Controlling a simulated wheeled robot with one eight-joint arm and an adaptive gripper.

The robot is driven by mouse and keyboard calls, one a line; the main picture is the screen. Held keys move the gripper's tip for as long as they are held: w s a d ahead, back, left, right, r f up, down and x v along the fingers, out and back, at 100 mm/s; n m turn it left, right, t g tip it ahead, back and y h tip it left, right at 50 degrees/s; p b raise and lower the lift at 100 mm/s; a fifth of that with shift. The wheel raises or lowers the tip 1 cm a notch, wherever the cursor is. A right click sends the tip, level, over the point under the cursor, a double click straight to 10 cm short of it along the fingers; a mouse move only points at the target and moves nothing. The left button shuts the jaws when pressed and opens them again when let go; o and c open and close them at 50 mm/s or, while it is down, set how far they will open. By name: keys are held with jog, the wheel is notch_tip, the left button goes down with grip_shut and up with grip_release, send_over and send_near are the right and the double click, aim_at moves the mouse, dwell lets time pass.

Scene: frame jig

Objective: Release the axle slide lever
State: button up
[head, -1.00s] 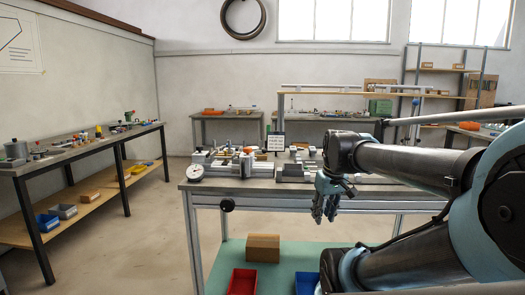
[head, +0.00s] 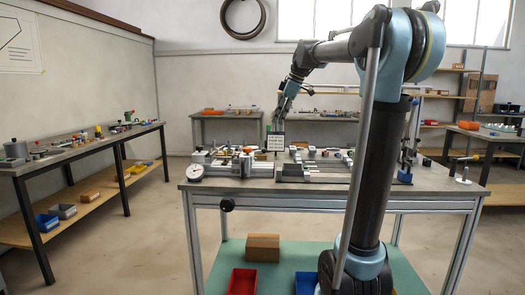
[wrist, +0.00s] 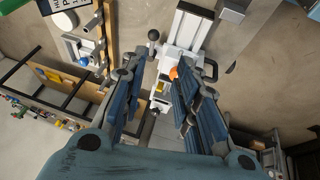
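My gripper (head: 279,115) is raised over the back of the frame jig's bench, close to the small sign. In the wrist view my gripper (wrist: 172,66) is open, its two blue fingers apart and empty. Past the fingertips is a light metal slide block (wrist: 185,40) with an orange part (wrist: 173,72) showing between the fingers. A dark ball knob on a short stem (wrist: 153,35) stands beside the block, near the left finger. I cannot tell for sure which part is the axle slide lever. The frame jig (head: 240,160) lies along the bench, small in the head view.
The small sign (head: 276,142) stands on the jig bench (head: 235,184) below my gripper. A white dial (head: 196,172) is at the bench's front left corner. A red bin (head: 242,281) and a cardboard box (head: 263,247) are on the lower shelf. Floor to the left is clear.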

jog(key=shift+n, duration=0.4)
jog(key=x, duration=1.1)
jog(key=w+a+x, duration=0.1)
jog(key=x, duration=0.5)
jog(key=shift+w+a+r, duration=0.1)
jog(key=shift+r, duration=0.2)
grip_shut()
